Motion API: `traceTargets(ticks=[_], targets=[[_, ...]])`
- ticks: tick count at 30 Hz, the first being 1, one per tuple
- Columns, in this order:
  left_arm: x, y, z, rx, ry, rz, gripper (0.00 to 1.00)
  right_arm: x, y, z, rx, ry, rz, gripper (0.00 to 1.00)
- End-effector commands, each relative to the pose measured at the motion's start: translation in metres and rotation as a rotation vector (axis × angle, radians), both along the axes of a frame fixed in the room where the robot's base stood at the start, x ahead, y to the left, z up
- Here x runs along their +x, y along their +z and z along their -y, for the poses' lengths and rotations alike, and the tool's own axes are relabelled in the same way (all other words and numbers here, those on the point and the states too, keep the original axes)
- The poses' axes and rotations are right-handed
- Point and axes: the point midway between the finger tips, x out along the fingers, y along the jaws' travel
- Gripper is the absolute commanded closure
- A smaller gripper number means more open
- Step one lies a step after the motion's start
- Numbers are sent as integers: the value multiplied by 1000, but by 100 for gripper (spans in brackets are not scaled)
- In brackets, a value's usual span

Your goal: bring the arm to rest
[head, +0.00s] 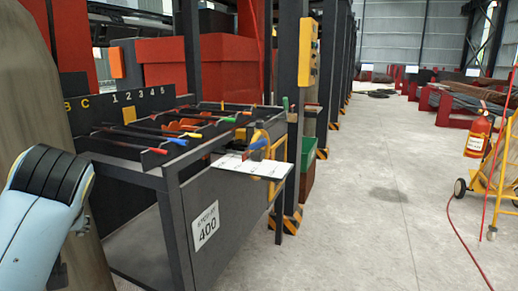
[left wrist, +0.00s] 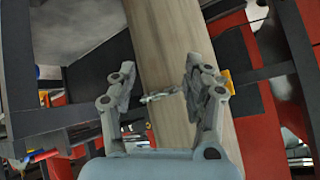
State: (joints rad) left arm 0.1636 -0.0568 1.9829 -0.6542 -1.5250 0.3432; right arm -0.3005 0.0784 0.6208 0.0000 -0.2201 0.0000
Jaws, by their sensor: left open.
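My left arm (head: 45,205), light blue with a dark band, enters the head view at the lower left, in front of a brown wood-like post. Its gripper does not show there. In the left wrist view, my left gripper (left wrist: 159,75) has its two grey fingers spread wide apart. A pale wooden surface (left wrist: 165,40) runs behind the fingers. A small silvery piece (left wrist: 160,95) shows between them; I cannot tell what it is or whether it touches them. My right arm and gripper are in neither view.
A dark workbench (head: 150,180) with tool trays and a white sheet (head: 252,166) stands beside the arm. A brown post (head: 38,70) rises close at the left. A fire extinguisher (head: 478,134) and yellow cart (head: 497,185) stand at the right. The concrete floor between is mostly clear.

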Motion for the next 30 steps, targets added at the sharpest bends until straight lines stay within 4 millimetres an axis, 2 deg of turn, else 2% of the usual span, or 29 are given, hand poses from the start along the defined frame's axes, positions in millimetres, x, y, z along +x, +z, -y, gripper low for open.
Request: traceTargets(ticks=[1, 3, 6, 12, 21, 22, 30], targets=[[-35, -27, 3, -27, -61, -66, 49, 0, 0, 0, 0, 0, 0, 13], [-72, -50, 11, -69, -145, -134, 49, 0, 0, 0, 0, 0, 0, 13], [-114, -70, 23, -117, -245, -208, 49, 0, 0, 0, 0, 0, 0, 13], [-180, -88, 45, -194, -401, -314, 49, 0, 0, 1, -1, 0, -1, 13], [-260, -91, 77, -301, -596, -428, 49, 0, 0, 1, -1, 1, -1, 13], [-262, -95, 78, -306, -606, -436, 49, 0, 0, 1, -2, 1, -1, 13], [-248, -171, 70, -314, -584, -459, 49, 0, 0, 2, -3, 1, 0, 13]])
